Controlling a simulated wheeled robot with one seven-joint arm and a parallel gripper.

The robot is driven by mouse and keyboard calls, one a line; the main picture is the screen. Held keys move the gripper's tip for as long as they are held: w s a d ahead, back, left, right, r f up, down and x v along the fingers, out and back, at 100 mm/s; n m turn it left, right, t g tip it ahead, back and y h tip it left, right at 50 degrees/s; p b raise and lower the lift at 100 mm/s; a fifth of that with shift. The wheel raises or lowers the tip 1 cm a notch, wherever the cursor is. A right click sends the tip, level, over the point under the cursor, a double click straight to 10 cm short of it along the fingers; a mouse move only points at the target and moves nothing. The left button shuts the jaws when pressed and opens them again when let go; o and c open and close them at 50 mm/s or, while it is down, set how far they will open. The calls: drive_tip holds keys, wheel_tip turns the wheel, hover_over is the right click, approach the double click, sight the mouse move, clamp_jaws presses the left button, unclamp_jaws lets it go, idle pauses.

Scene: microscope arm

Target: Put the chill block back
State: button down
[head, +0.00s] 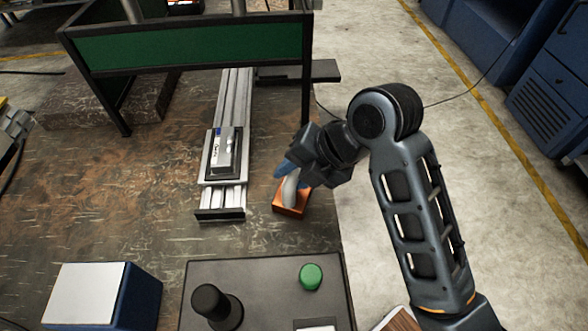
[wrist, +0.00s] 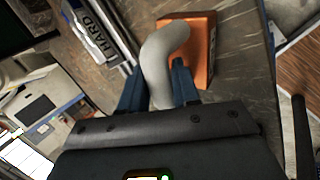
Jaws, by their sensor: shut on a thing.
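The chill block, which I take to be the orange copper-coloured block (head: 290,203) with a grey curved handle, is near the right edge of the brown table, right of the metal rail. My gripper (head: 285,176) is shut on the grey handle, with its blue fingers on either side. In the wrist view, the orange block (wrist: 203,45) lies beyond the fingers, and the handle (wrist: 160,50) passes between the fingertips of my gripper (wrist: 158,88). I cannot tell whether the block's underside touches the table.
A metal rail (head: 234,98) carries a carriage with a labelled grey piece (head: 223,150). A green-panelled frame (head: 185,45) spans the back. A dark control panel (head: 255,272) with a green button (head: 311,277) and black knob (head: 216,303) is in front. A white-topped blue box (head: 90,292) stands front left.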

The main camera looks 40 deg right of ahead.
drive_tip(key=c, duration=0.8)
unclamp_jaws()
drive_tip(key=shift+r, duration=0.15)
drive_tip(key=shift+p+v, duration=1.75)
drive_tip(key=shift+v, duration=4.15)
drive_tip(key=shift+r, duration=0.1)
